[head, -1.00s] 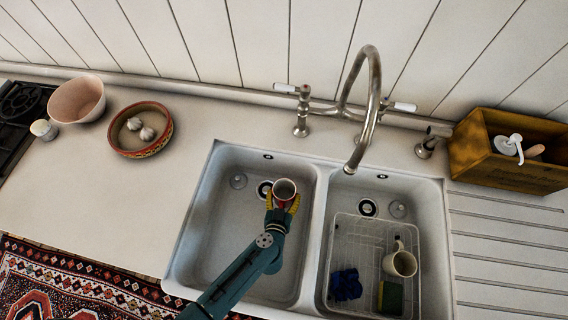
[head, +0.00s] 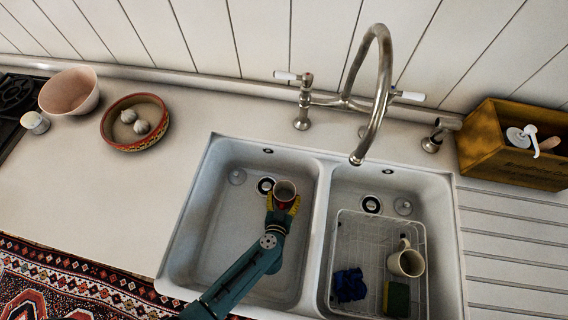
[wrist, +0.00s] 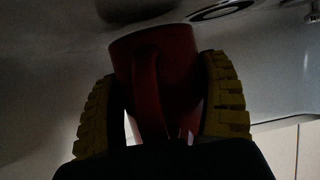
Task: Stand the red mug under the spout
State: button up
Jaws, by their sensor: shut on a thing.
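The red mug (head: 285,190) is upright over the left basin, its open rim facing up. My gripper (head: 283,203) is shut on it, with yellow finger pads on both sides. In the wrist view the mug (wrist: 155,75) sits between the two pads of my gripper (wrist: 165,105), its handle towards the camera. I cannot tell how high it is above the basin floor. The tap's curved spout (head: 357,156) ends above the right basin, close to the divider, up and to the right of the mug.
The divider (head: 318,230) separates the left basin (head: 215,225) from the right one. A wire rack (head: 343,240) in the right basin holds a cream mug (head: 407,262), a blue cloth (head: 349,285) and a sponge (head: 396,299). A wooden box (head: 500,160) stands right of the tap.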

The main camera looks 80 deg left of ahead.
jog(key=shift+f+b, duration=0.4)
jog(key=shift+f, duration=0.1)
